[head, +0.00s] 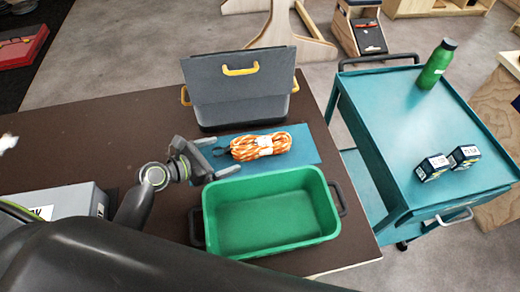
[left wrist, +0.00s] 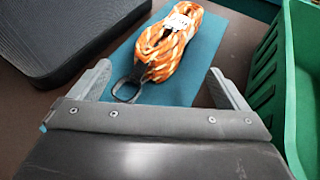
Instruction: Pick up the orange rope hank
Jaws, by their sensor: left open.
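The orange rope hank (head: 261,146) has a white band and lies on a blue mat (head: 305,148) on the dark table. It also shows in the left wrist view (left wrist: 168,42), with a dark loop (left wrist: 127,90) at its near end. My left gripper (head: 216,159) is open and empty, just left of the hank's looped end. In the left wrist view its fingers (left wrist: 160,84) are spread wide, with the loop between and a little beyond them and the rope's body farther off. My right gripper is not in view.
A green bin (head: 262,213) with dark handles stands in front of the mat. A grey case (head: 243,85) with yellow handles stands behind it. A teal cart (head: 410,115) with a green bottle (head: 437,64) and two small boxes is at the right. The table's left part is mostly clear.

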